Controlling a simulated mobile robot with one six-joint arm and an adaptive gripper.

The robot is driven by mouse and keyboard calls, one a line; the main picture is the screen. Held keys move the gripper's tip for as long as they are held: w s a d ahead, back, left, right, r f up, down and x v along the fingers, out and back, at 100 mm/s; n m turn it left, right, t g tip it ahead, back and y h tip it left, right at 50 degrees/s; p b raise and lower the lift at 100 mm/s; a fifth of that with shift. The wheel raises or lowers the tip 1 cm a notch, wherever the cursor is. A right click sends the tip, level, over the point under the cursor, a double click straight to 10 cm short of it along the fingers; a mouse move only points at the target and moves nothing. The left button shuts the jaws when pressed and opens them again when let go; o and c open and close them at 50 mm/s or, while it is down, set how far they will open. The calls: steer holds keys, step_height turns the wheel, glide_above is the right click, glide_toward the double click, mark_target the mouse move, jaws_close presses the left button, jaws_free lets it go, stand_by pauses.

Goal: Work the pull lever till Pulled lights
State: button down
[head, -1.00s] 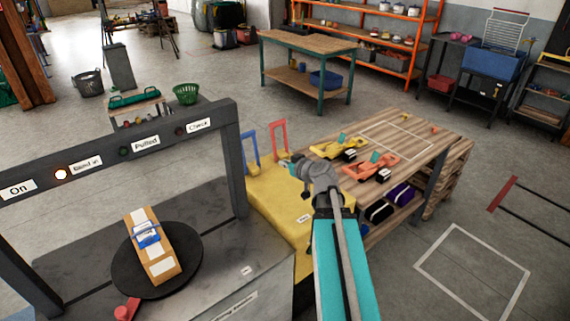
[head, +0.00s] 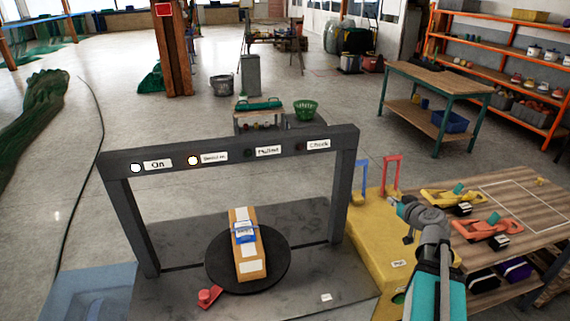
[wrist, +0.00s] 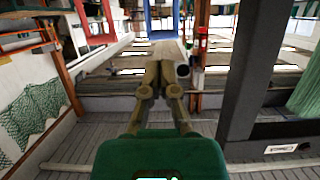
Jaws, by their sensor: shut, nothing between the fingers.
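A yellow box (head: 375,240) stands right of the dark lamp frame (head: 235,145). A blue loop lever (head: 360,178) and a red loop lever (head: 391,176) rise from its far end. A small label on the box is too blurred to read surely. The Pulled lamp (head: 249,153) is dark. The On lamp (head: 135,168) and the lamp beside it (head: 193,161) are lit; the Check lamp (head: 299,147) is dark. My gripper (head: 404,208) is over the box's right side, nearer than the levers. In the wrist view its fingers (wrist: 167,72) are together and empty.
A strapped carton (head: 247,258) lies on a black turntable (head: 216,272), with a small red handle (head: 208,297) at its front. A wooden bench (head: 530,200) with yellow and orange tools stands close on the right.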

steer(key=shift+w+r, duration=0.1)
steer(key=shift+w, duration=0.05)
steer(key=w+a+r+g+p, duration=0.1)
steer(key=w+r+g+p, duration=0.1)
steer(key=w+p, duration=0.4)
steer(key=w+a+r+g+p, duration=0.1)
steer(key=w+r+g+p, duration=0.2)
steer(key=w+p, duration=0.4)
steer(key=w+a+r+g+h+p, duration=0.1)
steer(key=w+a+r+g+p, duration=0.1)
steer(key=w+r+p, duration=0.3)
steer(key=shift+w+g+p, duration=0.3)
steer(key=shift+w+p, duration=0.45)
steer(key=shift+w, duration=1.65)
steer(key=shift+w+a+r+p, duration=0.15)
steer(key=shift+w+r+p, duration=0.05)
steer(key=shift+w+p, duration=0.4)
steer(key=shift+w+f, duration=0.1)
steer(key=shift+f, duration=0.05)
step_height(320, 180, down, 9)
steer(key=w+b, duration=0.1)
steer(key=b, duration=0.8)
steer(key=shift+a+b, duration=0.15)
steer(key=shift+b, duration=0.15)
